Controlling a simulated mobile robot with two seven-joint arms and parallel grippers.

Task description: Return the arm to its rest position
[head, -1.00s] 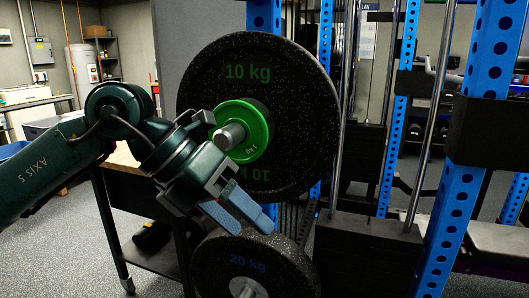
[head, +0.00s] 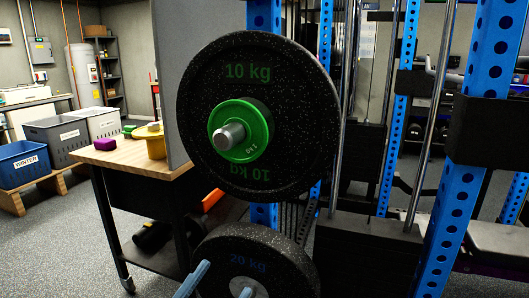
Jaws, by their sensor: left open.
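My left gripper (head: 220,279) shows only at the bottom edge of the head view, in front of the lower 20 kg plate. One light-blue finger is clear, and what looks like the tip of the other shows to its right. It is open, with nothing seen between the fingers. The rest of the left arm is out of view. A black 10 kg plate (head: 290,120) hangs upright on the rack, with a small green 1 kg plate (head: 257,140) in front of it on the same metal peg (head: 229,135). The gripper is well below both. My right gripper is not in view.
A blue rack upright (head: 478,130) stands at right. A 20 kg plate (head: 285,262) sits low. A blue bin (head: 25,172) stands behind. Floor at lower left is clear.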

